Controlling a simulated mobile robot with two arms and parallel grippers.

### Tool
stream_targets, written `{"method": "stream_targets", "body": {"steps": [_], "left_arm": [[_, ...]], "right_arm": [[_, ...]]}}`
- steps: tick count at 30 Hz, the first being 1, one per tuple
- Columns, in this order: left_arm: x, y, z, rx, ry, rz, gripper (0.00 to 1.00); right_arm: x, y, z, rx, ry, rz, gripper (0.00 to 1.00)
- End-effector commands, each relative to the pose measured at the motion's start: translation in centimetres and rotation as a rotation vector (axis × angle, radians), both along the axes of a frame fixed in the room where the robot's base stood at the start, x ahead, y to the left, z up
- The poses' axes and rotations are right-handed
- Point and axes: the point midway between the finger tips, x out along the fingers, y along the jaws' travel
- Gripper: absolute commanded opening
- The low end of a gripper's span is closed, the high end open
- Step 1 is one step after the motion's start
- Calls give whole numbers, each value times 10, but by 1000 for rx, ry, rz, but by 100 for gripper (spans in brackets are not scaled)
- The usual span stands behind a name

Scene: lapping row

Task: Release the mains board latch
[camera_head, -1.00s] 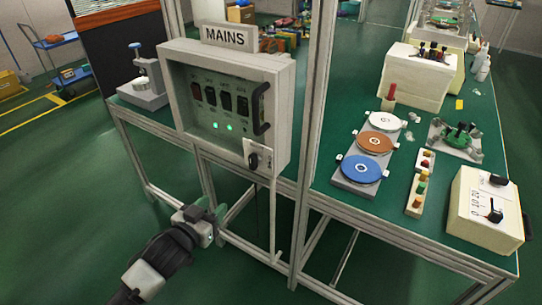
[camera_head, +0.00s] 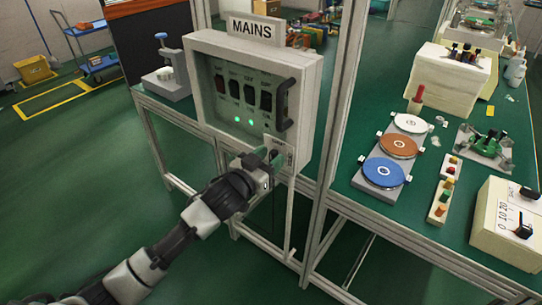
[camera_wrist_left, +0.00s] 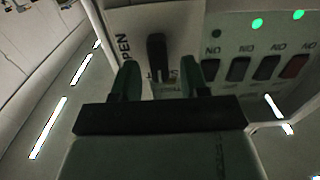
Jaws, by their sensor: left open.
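The grey mains board (camera_head: 305,90) hangs on the frame under a "MAINS" sign. Its latch is a black knob on a pale plate (camera_head: 285,146) at the lower right corner of the board. My left gripper (camera_head: 266,156) is right at the latch and partly hides it. In the left wrist view the latch knob (camera_wrist_left: 157,52) stands between the two green fingers of the open gripper (camera_wrist_left: 160,78), with a gap visible on both sides. "OPEN" is lettered left of the knob there; other lettering is partly hidden. My right gripper is not in view.
The board's window shows several black switches (camera_head: 249,92), two green lamps (camera_head: 244,122) and a black handle (camera_head: 285,105) above the latch. A metal frame post (camera_head: 335,110) stands close on the right. The green bench (camera_head: 400,215) beyond holds discs and boxes.

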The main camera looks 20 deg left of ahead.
Motion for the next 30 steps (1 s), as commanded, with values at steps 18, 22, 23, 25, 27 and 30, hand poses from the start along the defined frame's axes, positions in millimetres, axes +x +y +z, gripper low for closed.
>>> {"method": "stream_targets", "body": {"steps": [18, 22, 23, 25, 27, 30], "left_arm": [[7, -3, 0, -1, 1, -1, 11], [7, -3, 0, 0, 1, -1, 1], [7, -3, 0, 1, 1, -1, 1], [7, -3, 0, 7, -1, -1, 1], [7, -3, 0, 17, -5, -1, 1], [7, -4, 1, 46, -16, -1, 1]], "right_arm": [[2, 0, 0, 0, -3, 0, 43], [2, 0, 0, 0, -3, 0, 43], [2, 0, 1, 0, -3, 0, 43], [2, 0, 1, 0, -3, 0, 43], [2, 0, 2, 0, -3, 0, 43], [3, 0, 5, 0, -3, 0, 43]]}}
